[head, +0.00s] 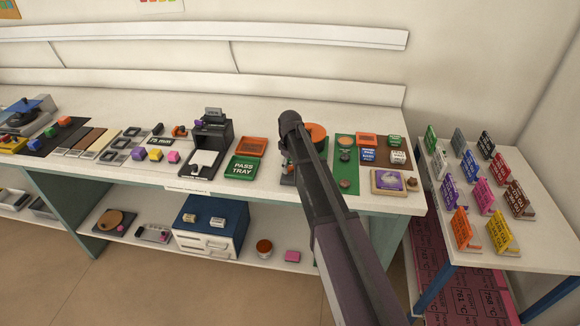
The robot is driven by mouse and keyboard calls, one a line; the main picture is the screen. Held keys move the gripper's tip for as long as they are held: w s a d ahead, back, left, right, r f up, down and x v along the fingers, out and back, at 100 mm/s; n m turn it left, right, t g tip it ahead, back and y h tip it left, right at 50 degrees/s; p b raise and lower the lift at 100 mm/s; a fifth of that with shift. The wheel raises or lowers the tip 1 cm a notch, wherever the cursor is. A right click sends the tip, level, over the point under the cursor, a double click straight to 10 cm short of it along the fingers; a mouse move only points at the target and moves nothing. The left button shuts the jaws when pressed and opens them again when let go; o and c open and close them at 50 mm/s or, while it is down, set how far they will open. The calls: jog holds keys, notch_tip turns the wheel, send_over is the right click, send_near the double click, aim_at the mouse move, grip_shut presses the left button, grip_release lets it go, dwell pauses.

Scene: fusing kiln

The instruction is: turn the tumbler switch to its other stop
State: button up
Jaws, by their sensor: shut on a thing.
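My arm reaches up from the lower right across the bench, its dark wrist (290,120) over the bench top. My gripper (288,168) hangs below the wrist, at the bench top, and only a sliver of it shows beside my arm. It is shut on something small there. That spot fits the tumbler switch, but my arm covers most of it, so the lever and its position cannot be made out.
The green pass tray (241,168) and an orange tray (252,147) lie left of my arm. A black press-like device (212,132) stands further left. A green mat (345,178) with small blocks lies to the right. A side table (463,247) holds several coloured signs.

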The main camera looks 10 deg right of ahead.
jog(key=m, duration=1.1)
jog(key=shift+m, duration=0.3)
jog(key=o, duration=1.2)
jog(key=shift+c, duration=0.2)
jog(key=shift+n, duration=0.5)
